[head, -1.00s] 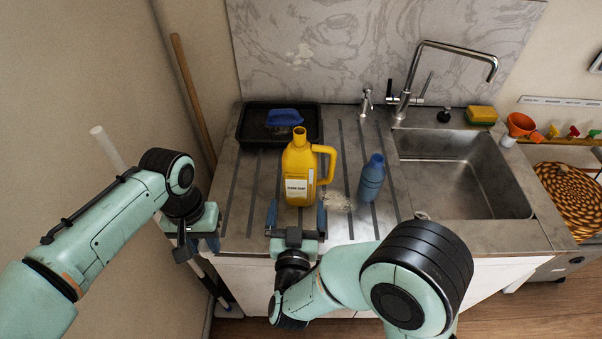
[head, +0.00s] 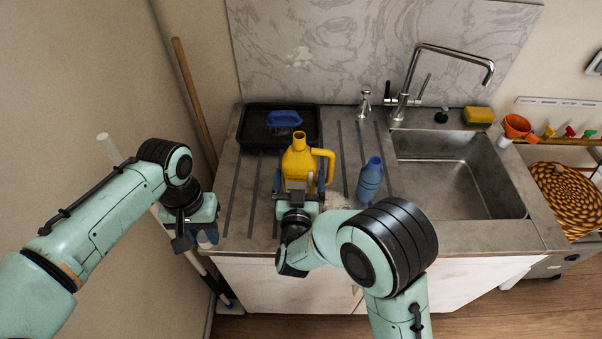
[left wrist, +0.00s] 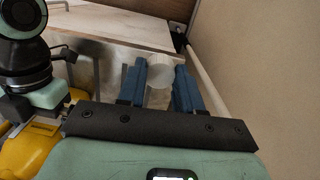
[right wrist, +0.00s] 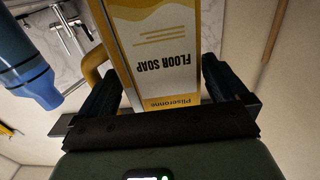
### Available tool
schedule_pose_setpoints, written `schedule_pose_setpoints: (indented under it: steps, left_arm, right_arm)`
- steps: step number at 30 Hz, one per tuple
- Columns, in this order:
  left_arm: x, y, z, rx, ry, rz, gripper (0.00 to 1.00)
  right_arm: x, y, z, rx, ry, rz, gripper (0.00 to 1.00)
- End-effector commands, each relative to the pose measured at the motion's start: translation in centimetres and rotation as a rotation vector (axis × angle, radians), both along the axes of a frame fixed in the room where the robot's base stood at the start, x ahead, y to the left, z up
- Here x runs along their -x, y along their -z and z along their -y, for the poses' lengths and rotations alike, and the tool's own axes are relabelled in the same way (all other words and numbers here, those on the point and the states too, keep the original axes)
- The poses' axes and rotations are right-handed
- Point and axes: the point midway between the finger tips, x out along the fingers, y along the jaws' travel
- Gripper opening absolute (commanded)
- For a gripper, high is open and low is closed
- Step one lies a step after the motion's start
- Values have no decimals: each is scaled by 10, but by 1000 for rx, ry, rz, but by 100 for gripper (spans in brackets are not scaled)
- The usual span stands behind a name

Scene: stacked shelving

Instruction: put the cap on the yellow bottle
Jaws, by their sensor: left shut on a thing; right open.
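The yellow bottle (head: 297,163) stands upright on the counter, its neck open and bare. Its FLOOR SOAP label faces me in the right wrist view (right wrist: 158,50), and part of it shows in the left wrist view (left wrist: 28,150). My right gripper (head: 299,184) is open, with one finger on each side of the bottle's body. My left gripper (head: 207,240) is at the counter's front left corner, left of the bottle. It is shut on a white round cap (left wrist: 160,71), seen between its fingertips in the left wrist view.
A blue bottle (head: 369,182) stands just right of the yellow bottle. A black tray (head: 251,137) with a blue-handled brush (head: 284,119) lies behind. The sink (head: 455,175) and faucet (head: 402,100) are further right. A wooden stick (head: 194,100) leans on the left wall.

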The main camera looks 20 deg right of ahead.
Motion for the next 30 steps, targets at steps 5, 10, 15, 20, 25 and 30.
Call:
schedule_pose_setpoints:
  steps: [5,10,15,20,25,30]
  left_arm:
    - [-2,-7,0,0,0,4,7]
    - [-2,-6,0,0,0,3,7]
    - [-2,-6,0,0,0,3,7]
    - [-2,-6,0,0,0,3,7]
    - [-2,-6,0,0,0,3,7]
    - [-2,-6,0,0,0,4,7]
  right_arm:
    - [-16,-1,5,1,1,1,100]
    - [-16,1,5,0,0,-1,100]
    - [-16,1,5,0,0,-1,100]
    - [-16,0,5,0,0,-1,48]
    - [-17,-1,5,0,0,4,39]
    - [-17,-4,5,-1,0,4,39]
